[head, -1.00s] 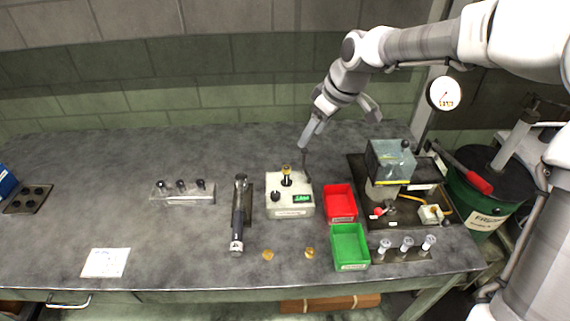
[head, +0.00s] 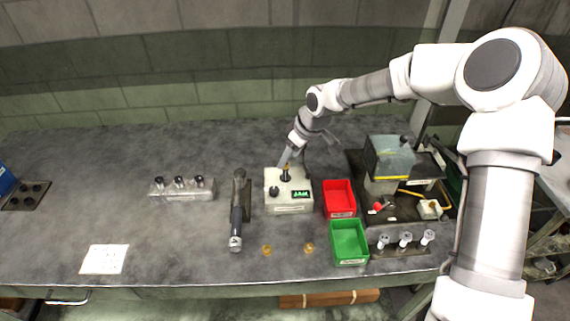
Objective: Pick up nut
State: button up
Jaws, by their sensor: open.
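Two small brass pieces that look like nuts lie on the grey bench near its front edge, a left one (head: 267,250) and a right one (head: 309,248). Another small brass piece (head: 286,167) sits on top of the black post of a pale box-shaped device (head: 290,203) with a green display. My gripper (head: 302,155) is open, with its fingers pointing down, just above and behind this device. One finger appears right beside the brass piece on the post; I cannot tell whether they touch. The gripper appears empty.
A red bin (head: 339,212) and a green bin (head: 364,259) stand right of the device. A machine with a clear cover (head: 390,157) is at the right. The left bench is mostly clear around a white paper (head: 104,260).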

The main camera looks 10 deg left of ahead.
jog(key=shift+x, duration=1.1)
grip_shut()
